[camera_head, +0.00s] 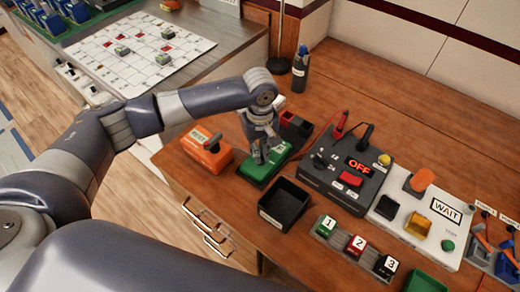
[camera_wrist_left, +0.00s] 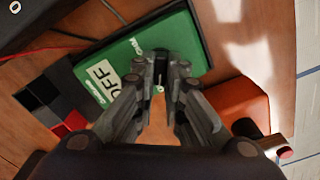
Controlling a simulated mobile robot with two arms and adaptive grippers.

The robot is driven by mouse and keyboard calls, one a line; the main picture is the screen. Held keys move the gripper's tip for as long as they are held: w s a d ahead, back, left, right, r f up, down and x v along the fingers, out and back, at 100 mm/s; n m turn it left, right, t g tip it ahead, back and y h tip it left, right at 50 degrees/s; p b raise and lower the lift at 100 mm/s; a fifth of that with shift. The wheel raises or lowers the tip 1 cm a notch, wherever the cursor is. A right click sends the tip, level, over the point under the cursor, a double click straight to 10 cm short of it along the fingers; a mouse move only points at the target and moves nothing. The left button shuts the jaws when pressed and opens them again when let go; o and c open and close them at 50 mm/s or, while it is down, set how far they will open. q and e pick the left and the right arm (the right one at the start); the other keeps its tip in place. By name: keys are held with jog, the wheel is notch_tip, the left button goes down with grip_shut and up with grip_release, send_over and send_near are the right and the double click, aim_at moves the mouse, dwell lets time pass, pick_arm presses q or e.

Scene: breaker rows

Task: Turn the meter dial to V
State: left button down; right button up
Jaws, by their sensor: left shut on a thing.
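The green meter (camera_head: 254,174) lies on the wooden table under my left gripper (camera_head: 264,154). In the left wrist view the meter (camera_wrist_left: 190,35) shows a white display reading OFF (camera_wrist_left: 104,74). My left gripper (camera_wrist_left: 168,72) points down at the meter's face, with its fingers closed together on the dial. The fingers hide most of the dial, so its pointer cannot be read. My right gripper is not in view.
An orange box (camera_head: 207,158) with a dark handle stands left of the meter. A black and red block (camera_head: 296,127) stands behind it, and an empty black tray (camera_head: 283,205) in front. A dark panel (camera_head: 340,180) reading OFF stands to the right, with test leads.

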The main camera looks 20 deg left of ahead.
pick_arm(q)
jog(key=shift+r+p, duration=0.15)
jog(key=shift+p, duration=0.35)
jog(key=m+p, duration=0.2)
jog(key=p, duration=0.1)
jog(key=m+p, duration=0.3)
jog(key=p, duration=0.1)
jog(key=shift+d+r+m, duration=0.1)
jog(key=shift+d+m, duration=0.1)
jog(key=shift+m, duration=0.1)
jog(key=m+p, duration=0.2)
jog(key=shift+m, duration=0.3)
jog(key=shift+d+f+m+p, duration=0.1)
jog(key=shift+m+p, duration=0.35)
jog(key=shift+m, duration=0.45)
jog(key=shift+d+f+m+p, duration=0.1)
jog(key=shift+m+p, duration=0.3)
jog(key=shift+m, duration=0.5)
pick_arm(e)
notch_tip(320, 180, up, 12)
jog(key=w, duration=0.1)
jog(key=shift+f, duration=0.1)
pick_arm(q)
jog(key=c, duration=1.7)
grip_release()
jog(key=shift+o, duration=0.2)
jog(key=shift+w, duration=0.1)
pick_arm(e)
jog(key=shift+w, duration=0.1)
